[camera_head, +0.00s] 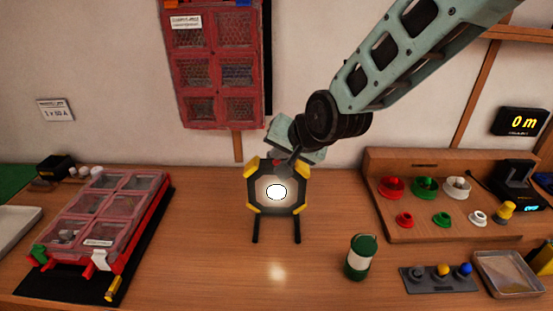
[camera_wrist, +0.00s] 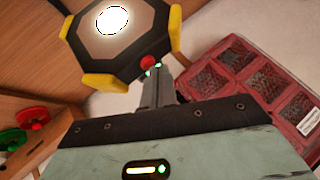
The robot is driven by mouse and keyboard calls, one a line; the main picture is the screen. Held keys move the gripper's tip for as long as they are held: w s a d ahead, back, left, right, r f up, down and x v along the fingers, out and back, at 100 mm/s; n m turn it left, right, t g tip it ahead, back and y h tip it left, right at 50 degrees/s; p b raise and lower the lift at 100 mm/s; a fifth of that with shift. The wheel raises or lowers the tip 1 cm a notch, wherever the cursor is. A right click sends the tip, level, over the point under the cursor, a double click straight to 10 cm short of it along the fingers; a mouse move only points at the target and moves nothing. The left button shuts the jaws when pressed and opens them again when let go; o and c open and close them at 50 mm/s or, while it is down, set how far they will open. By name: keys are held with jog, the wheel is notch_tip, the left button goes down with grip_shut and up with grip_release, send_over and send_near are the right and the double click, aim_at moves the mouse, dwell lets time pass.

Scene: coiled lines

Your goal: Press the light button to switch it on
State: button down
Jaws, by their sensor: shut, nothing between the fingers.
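The work light (camera_head: 277,192) stands on two dark legs on the wooden table, with a black frame and yellow corners. Its white face glows and there is a bright patch on the table in front of it. In the wrist view the light (camera_wrist: 112,20) is at the top, with a red button (camera_wrist: 148,62) on its frame edge. My gripper (camera_head: 281,168) is at the light's top edge. In the wrist view its shut fingertips (camera_wrist: 155,73) are right at the button, with nothing between them. I cannot tell whether they touch it or whether it is pressed in.
A red compartment case (camera_head: 130,182) lies on a black mat at left. A red mesh cabinet (camera_head: 214,60) hangs behind. A green-and-white canister (camera_head: 361,257) stands right of the light. A wooden rack (camera_head: 380,222) with coloured spools is at right. The table before the light is clear.

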jog(key=shift+r, duration=0.35)
notch_tip(320, 180, up, 6)
jog(key=p, duration=0.4)
dwell(0.4)
jog(key=s+d+f+n+g+h+b, duration=0.1)
jog(key=s+d+f+n+g+b, duration=0.1)
jog(key=s, duration=0.8)
jog(key=s+d+f+n+g+h+b, duration=0.2)
jog(key=s+d+f+n+g, duration=0.1)
jog(key=s+d, duration=0.4)
jog(key=s+d+f+n+g+h+b, duration=0.1)
jog(key=s+d+f+n+g+b, duration=0.1)
jog(key=s, duration=1)
jog(key=d+f+n, duration=0.1)
jog(key=d+n, duration=0.1)
jog(key=n, duration=0.1)
jog(key=shift+s+d+f+g+h, duration=0.15)
jog(key=shift+s+f+g+h, duration=0.15)
jog(key=shift+s+f, duration=0.05)
